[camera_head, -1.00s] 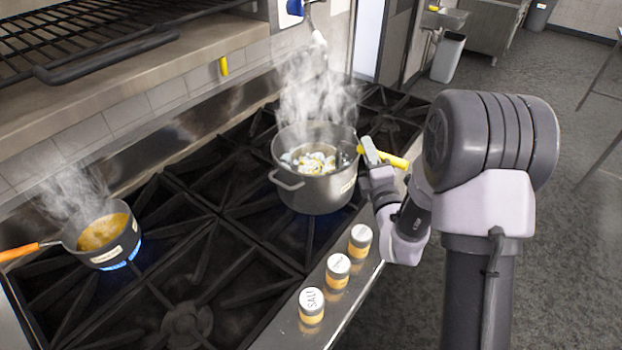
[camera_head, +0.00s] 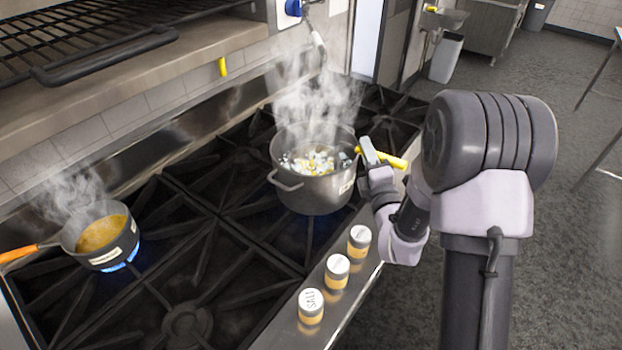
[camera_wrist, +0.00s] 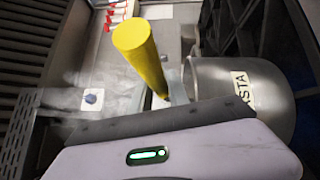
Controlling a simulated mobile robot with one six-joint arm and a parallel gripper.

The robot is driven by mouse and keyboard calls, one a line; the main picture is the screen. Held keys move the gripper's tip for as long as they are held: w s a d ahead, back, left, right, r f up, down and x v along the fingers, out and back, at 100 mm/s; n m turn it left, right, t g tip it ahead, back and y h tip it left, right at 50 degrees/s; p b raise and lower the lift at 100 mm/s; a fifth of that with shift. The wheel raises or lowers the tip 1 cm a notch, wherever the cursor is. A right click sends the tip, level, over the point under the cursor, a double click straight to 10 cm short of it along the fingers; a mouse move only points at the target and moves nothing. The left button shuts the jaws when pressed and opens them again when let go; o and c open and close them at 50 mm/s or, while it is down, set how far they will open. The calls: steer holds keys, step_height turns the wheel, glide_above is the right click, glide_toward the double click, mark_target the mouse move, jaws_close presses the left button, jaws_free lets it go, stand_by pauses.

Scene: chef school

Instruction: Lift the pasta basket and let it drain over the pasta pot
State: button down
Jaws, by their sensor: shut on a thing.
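The grey pasta pot (camera_head: 318,193) stands on the stove with steam rising from it. White and yellow pieces (camera_head: 312,160) show inside its mouth. The pasta basket's yellow handle (camera_head: 398,162) sticks out past the pot's right side. My gripper (camera_head: 372,153) is shut on this handle beside the pot's rim. The basket's body is hard to make out inside the pot through the steam. In the wrist view the yellow handle (camera_wrist: 140,55) rises from behind my gripper, and the pot (camera_wrist: 215,85) with its label is at right.
A small saucepan (camera_head: 100,235) with an orange handle and brownish contents steams over a blue flame at left. Several round-lidded jars, one marked salt (camera_head: 311,305), stand along the stove's front ledge. Bare grates (camera_head: 215,265) lie between the pans. An oven rack (camera_head: 80,35) overhangs the upper left.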

steer(key=shift+r, duration=0.1)
step_height(320, 180, up, 15)
steer(key=p, duration=0.4)
stand_by(4.8)
step_height(320, 180, up, 4)
steer(key=shift+f+p, duration=0.25)
steer(key=shift+p, duration=0.45)
